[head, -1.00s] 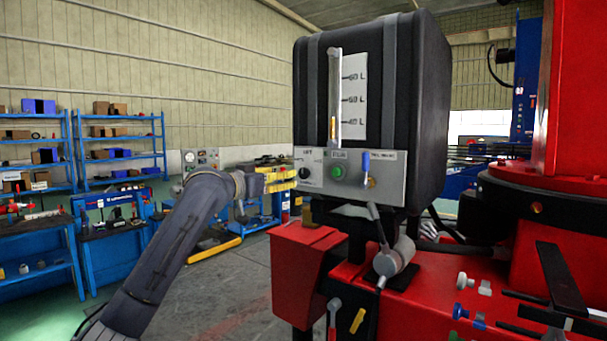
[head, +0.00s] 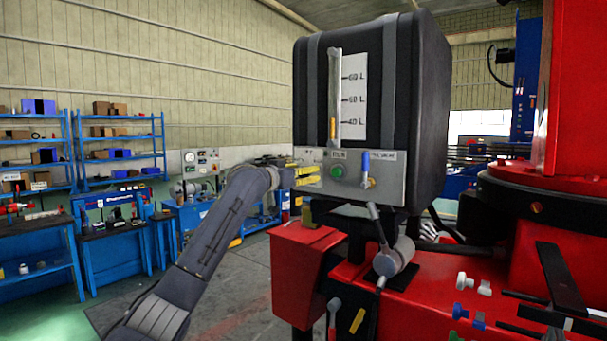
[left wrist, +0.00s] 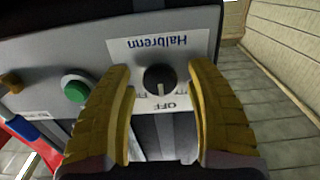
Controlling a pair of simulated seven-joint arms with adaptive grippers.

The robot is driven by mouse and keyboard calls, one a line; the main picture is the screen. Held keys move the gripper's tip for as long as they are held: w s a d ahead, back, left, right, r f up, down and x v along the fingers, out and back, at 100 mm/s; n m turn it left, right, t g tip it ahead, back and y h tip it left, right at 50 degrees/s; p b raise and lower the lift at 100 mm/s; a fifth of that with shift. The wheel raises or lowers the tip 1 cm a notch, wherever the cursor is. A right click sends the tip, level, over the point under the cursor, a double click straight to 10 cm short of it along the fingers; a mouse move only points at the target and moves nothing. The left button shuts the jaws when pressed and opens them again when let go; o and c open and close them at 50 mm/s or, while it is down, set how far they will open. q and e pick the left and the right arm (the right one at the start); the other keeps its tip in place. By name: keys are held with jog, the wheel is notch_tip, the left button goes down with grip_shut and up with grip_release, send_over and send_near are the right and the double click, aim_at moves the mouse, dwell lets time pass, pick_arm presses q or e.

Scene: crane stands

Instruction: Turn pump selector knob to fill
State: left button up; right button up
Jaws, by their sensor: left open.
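The small black knob (left wrist: 159,78) shows in the left wrist view on a grey panel, with a light pointer line toward a plate marked OFF (left wrist: 168,104). In the head view the knob is hidden by my fingers at the left end of the panel (head: 318,190). My left gripper (head: 307,175) is open, its yellow fingers at the panel. In the left wrist view the fingers (left wrist: 160,71) stand on either side of the knob, with a gap on both sides. My right gripper is not in view.
A green button (head: 337,171) and a blue-handled valve (head: 366,166) sit right of the knob on the panel. The black tank (head: 420,110) rises behind it. A red housing (head: 300,262) and a grey lever (head: 379,232) stand below. Floor to the left is open.

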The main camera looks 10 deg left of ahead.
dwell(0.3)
pick_arm(q)
grip_shut()
dwell(0.4)
